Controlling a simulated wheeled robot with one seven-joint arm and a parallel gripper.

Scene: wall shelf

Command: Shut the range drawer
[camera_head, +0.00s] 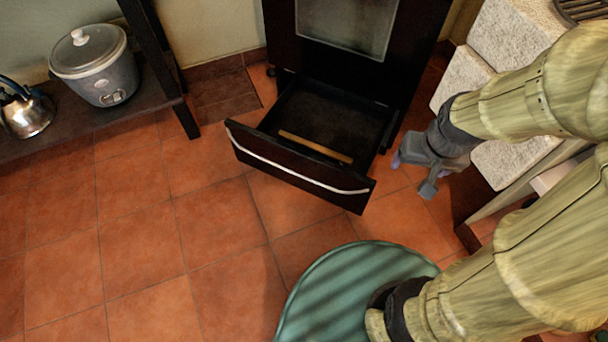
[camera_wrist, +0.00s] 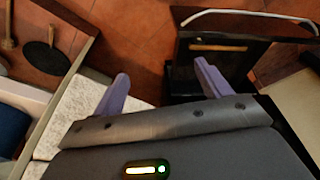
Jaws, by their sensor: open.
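The black range (camera_head: 345,25) stands at the top centre of the head view. Its range drawer (camera_head: 297,170) is pulled out near the floor, with a pale curved handle along its front. A wooden stick-like item (camera_head: 315,147) lies inside the drawer. In the wrist view the drawer (camera_wrist: 245,55) shows at the upper right, with the handle at its far edge. My gripper (camera_head: 413,178) is to the right of the drawer, apart from the handle. Its two purple fingers (camera_wrist: 160,85) are spread with nothing between them.
White stone blocks (camera_head: 500,35) and a counter side stand close on the right. A low dark shelf (camera_head: 140,110) with a slow cooker (camera_head: 92,65) and a kettle (camera_head: 24,108) is at the left. The tiled floor (camera_head: 150,240) in front of the drawer is clear.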

